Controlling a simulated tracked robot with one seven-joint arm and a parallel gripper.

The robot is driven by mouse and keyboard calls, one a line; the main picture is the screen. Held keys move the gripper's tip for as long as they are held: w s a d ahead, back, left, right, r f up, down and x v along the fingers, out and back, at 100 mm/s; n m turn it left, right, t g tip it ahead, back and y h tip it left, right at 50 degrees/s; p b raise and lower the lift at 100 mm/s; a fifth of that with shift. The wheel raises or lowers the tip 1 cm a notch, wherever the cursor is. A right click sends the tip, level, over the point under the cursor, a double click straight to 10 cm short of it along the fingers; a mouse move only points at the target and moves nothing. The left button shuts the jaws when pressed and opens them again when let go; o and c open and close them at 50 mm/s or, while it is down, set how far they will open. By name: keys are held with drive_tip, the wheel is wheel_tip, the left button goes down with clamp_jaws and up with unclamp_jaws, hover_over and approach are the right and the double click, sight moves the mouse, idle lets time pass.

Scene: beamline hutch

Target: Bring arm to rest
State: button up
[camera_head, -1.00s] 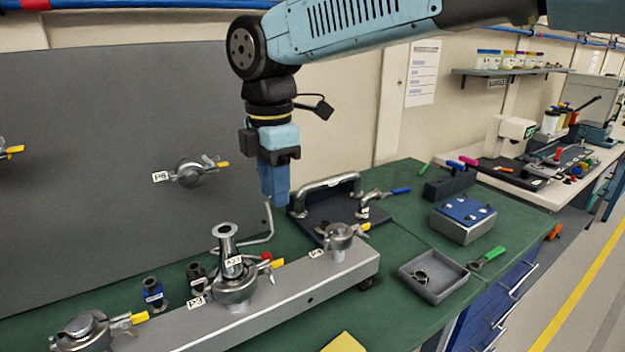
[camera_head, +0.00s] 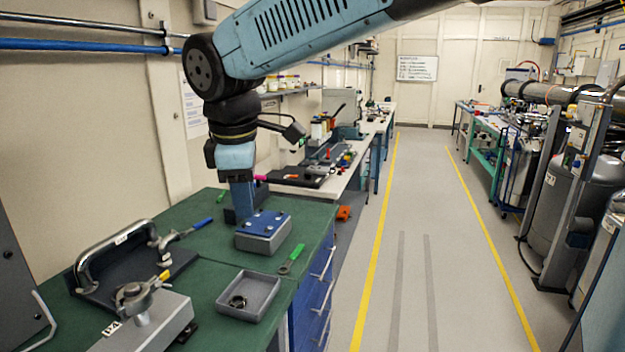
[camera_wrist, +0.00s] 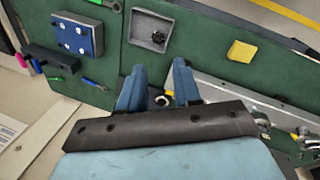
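My gripper (camera_head: 240,205) hangs below my raised arm, pointing down over the green bench. In the head view it overlaps the left side of a grey box with a blue top (camera_head: 264,223); I cannot tell its exact height. In the wrist view my gripper (camera_wrist: 160,68) has its two blue fingers spread apart, with nothing between them. The fingers point toward the bench, where the box (camera_wrist: 78,36) and a grey tray (camera_wrist: 134,42) lie beyond the fingertips. No contact shows.
The tray (camera_head: 262,308) holds a small ring. A green-handled tool (camera_head: 291,261), a clamp-topped metal rail (camera_head: 165,322) and a dark plate with a handle (camera_head: 98,290) share the bench. A yellow piece (camera_wrist: 241,51) lies there too. The aisle floor (camera_head: 410,230) is clear.

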drive_tip(key=d+m+t, duration=0.1)
drive_tip(key=d+m, duration=0.9)
drive_tip(key=d, duration=1)
drive_tip(key=s+d+f+m+t, duration=0.1)
drive_tip(key=s+d+f+m, duration=0.1)
drive_tip(key=d, duration=0.5)
drive_tip(key=s+d+f+m+t, duration=0.1)
drive_tip(key=s+d+f+m, duration=0.1)
drive_tip(key=s+d+m, duration=0.3)
drive_tip(key=d+m, duration=0.2)
drive_tip(key=d, duration=0.1)
drive_tip(key=shift+d+f+m, duration=0.2)
drive_tip(key=shift+f+m, duration=0.1)
drive_tip(key=shift+f, duration=0.1)
